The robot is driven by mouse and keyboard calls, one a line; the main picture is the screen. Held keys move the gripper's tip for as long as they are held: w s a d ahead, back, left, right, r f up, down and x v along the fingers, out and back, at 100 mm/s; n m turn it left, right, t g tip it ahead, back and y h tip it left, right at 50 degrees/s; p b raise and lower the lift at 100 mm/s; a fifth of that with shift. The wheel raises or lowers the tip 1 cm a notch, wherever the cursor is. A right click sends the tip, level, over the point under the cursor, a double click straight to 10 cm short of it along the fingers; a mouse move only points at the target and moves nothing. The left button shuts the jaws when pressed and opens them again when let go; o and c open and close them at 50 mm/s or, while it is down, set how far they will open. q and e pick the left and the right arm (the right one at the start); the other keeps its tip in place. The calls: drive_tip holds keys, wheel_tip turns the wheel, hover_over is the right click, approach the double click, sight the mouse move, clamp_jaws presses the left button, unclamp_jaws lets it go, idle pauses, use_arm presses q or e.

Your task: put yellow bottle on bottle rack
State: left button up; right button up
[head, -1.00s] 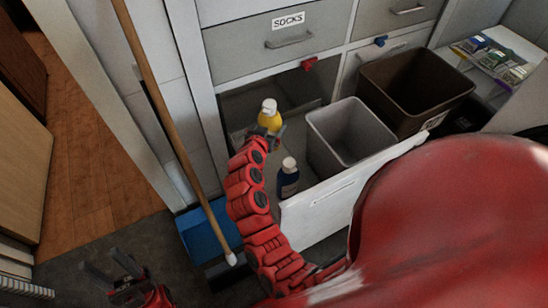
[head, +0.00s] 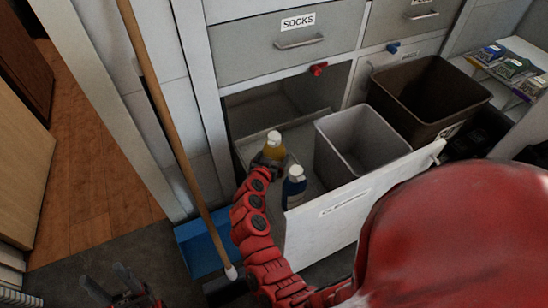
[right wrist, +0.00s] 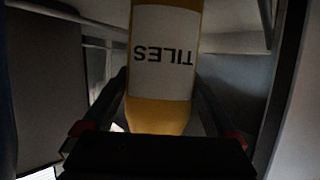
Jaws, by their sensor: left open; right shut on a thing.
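The yellow bottle (head: 274,147) has a white cap in the head view. In the right wrist view the yellow bottle (right wrist: 161,85) fills the middle, with a white label reading TILES upside down. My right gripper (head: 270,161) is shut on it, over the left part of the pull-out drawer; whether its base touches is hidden. A dark blue bottle (head: 293,190) with a white cap stands just right and nearer in that drawer. I cannot make out a separate bottle rack. My left gripper (head: 108,284) is open and empty low at the left, above the floor.
The drawer's white front (head: 345,207) stands out from the cabinet. A grey bin (head: 362,145) and a brown bin (head: 430,95) are right of the bottles. A broom (head: 175,130) and blue dustpan (head: 205,240) are at the left. The SOCKS drawer (head: 270,42) is shut.

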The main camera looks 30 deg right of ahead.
drive_tip(key=shift+r, duration=0.15)
drive_tip(key=shift+f+b, duration=0.25)
drive_tip(key=shift+b, duration=0.05)
drive_tip(key=o, duration=1.6)
drive_tip(key=shift+c, duration=0.2)
drive_tip(key=shift+r, duration=0.15)
drive_tip(key=shift+r+p, duration=0.25)
drive_tip(key=shift+p, duration=0.3)
drive_tip(key=p+v, duration=0.1)
drive_tip(key=v, duration=1.1)
drive_tip(key=shift+f+p, duration=0.2)
drive_tip(key=shift+p, duration=0.15)
